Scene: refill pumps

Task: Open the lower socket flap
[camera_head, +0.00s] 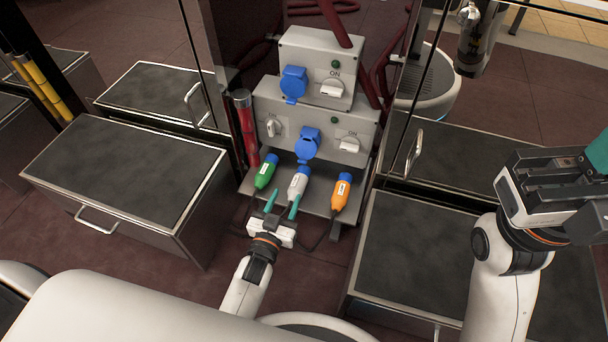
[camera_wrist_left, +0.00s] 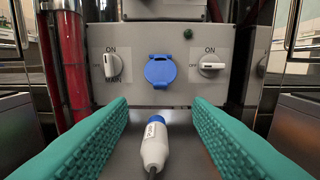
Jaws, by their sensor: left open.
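The lower socket flap (camera_head: 308,145) is a blue round cover on the front of the lower grey box (camera_head: 270,105). It appears closed over its socket. In the left wrist view the flap (camera_wrist_left: 160,70) sits straight ahead, between two knobs. My left gripper (camera_head: 282,203) is open and empty, with teal fingers apart. It is in front of and below the flap, not touching it. The white plug (camera_head: 298,184) lies just beyond its fingertips and shows between the fingers in the left wrist view (camera_wrist_left: 154,145). My right gripper (camera_head: 590,160) is at the right edge, its fingers partly cut off.
An upper grey box with another blue flap (camera_head: 293,84) stands above. A green plug (camera_head: 265,171) and an orange plug (camera_head: 341,191) lie on the shelf beside the white one. Dark-topped cabinets (camera_head: 125,165) flank the station, with red pipes behind.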

